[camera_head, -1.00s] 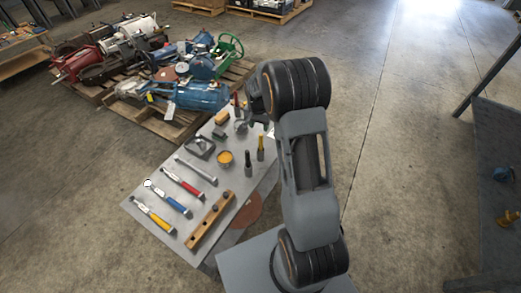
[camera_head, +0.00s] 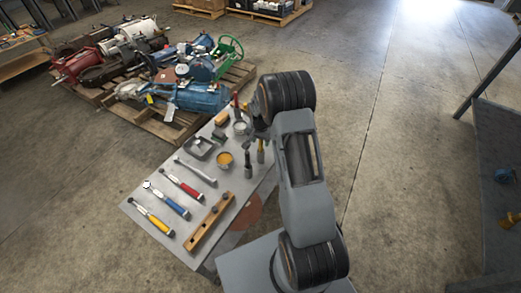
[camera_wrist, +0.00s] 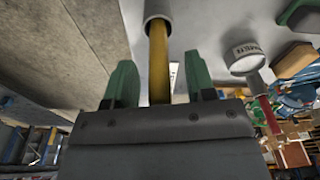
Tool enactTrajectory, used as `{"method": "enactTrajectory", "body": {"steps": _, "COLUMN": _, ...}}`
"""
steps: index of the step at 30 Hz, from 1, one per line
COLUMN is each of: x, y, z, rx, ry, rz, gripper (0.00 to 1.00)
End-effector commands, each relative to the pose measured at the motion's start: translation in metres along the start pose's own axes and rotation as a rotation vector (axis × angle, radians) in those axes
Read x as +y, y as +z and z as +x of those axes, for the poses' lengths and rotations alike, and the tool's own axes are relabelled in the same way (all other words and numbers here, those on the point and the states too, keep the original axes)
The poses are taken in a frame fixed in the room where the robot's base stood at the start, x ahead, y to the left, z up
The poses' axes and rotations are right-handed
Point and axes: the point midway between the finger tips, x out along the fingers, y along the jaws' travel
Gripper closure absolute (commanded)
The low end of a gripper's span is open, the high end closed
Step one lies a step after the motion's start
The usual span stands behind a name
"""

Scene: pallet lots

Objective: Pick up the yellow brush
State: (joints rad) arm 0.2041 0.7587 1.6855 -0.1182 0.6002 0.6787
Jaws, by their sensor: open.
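The yellow brush (camera_head: 261,147) stands upright on the grey table, near its right edge. In the wrist view its yellow handle (camera_wrist: 158,65) runs between the two green fingers of my gripper (camera_wrist: 158,82), with its grey cylindrical end at the top of the picture. The fingers are apart, with a gap on each side of the handle. In the head view my gripper (camera_head: 260,131) is over the upper part of the brush, and the arm partly hides it. A darker brush (camera_head: 247,163) stands just to the left.
A loaded pallet (camera_head: 165,130) lies beyond the table.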

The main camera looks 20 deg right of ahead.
Motion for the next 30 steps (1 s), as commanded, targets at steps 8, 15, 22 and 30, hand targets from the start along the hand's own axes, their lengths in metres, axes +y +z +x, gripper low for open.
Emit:
{"method": "enactTrajectory", "body": {"steps": 8, "x": 0.0001, "y": -0.0003, "z": -0.0003, "rx": 0.001, "ry": 0.0, "rz": 0.001, "gripper": 0.58}}
{"method": "enactTrajectory", "body": {"steps": 15, "x": 0.0001, "y": -0.0003, "z": -0.0004, "rx": 0.0, "ry": 0.0, "rz": 0.001, "gripper": 0.81}}
{"method": "enactTrajectory", "body": {"steps": 22, "x": 0.0001, "y": -0.0003, "z": -0.0004, "rx": 0.0, "ry": 0.0, "rz": 0.001, "gripper": 1.0}}
{"method": "enactTrajectory", "body": {"steps": 30, "x": -0.0002, "y": -0.0009, "z": -0.0044, "rx": 0.001, "ry": -0.001, "rz": 0.001, "gripper": 1.0}}
